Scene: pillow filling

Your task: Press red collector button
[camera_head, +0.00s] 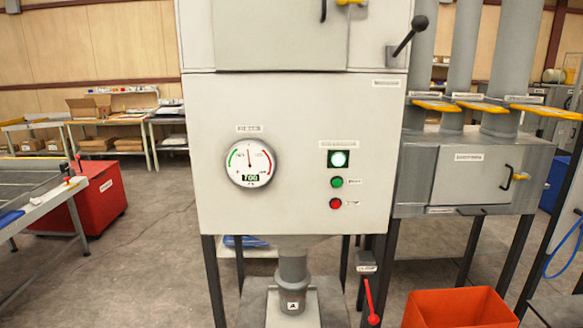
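The red button (336,203) is on the front panel of a light grey machine cabinet (290,120), right of the panel's middle. A small label sits to its right, too small to read surely. A green button (337,182) is just above it, and a lit white-green square indicator (338,158) is above that. A round gauge (251,162) with a digital readout is on the left of the panel. Neither of my grippers is in view, and nothing touches the red button.
A red-handled lever (370,300) hangs below the cabinet's right side. An orange bin (460,309) stands on the floor at lower right. A grey unit with pipes (470,172) stands to the right. A red container (100,198) and tables are at left. Open floor lies left of the cabinet.

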